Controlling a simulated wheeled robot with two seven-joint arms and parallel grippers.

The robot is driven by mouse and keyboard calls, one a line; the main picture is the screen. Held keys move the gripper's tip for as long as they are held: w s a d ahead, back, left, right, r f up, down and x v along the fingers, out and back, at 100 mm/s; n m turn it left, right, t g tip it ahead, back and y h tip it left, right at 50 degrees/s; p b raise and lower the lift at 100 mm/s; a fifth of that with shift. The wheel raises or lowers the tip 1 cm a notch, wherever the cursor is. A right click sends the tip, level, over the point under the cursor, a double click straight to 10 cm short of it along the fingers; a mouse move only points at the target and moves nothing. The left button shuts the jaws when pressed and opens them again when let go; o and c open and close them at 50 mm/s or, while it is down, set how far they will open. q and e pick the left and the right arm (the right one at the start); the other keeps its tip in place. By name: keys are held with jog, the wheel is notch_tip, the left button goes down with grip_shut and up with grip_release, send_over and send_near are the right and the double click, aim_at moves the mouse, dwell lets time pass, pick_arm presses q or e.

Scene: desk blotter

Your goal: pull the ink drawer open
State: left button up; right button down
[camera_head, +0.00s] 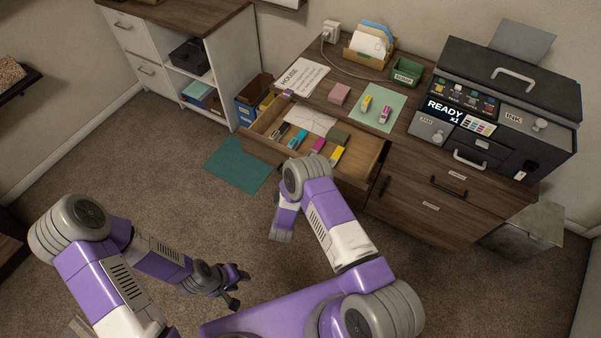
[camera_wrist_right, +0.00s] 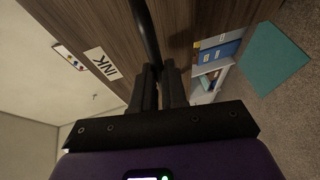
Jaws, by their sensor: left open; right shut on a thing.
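My right gripper (camera_wrist_right: 162,70) is shut on that handle. In the head view my right arm hides this gripper and the handle. My left gripper (camera_head: 238,290) is open and empty, low over the carpet, well away from the drawer.
A teal mat (camera_head: 240,165) lies on the carpet below the drawer. A printer (camera_head: 510,85) stands on the desk's right side, above closed drawers (camera_head: 430,205). A white shelf unit (camera_head: 175,65) stands at the left.

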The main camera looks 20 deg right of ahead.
jog(key=shift+s+a, duration=0.9)
jog(key=shift+a, duration=0.15)
jog(key=c, duration=1.2)
grip_release()
jog(key=shift+o, duration=0.2)
jog(key=p+v, duration=0.2)
jog(key=v, duration=0.5)
jog(key=shift+s+a, duration=0.25)
jog(key=shift+r, duration=0.1)
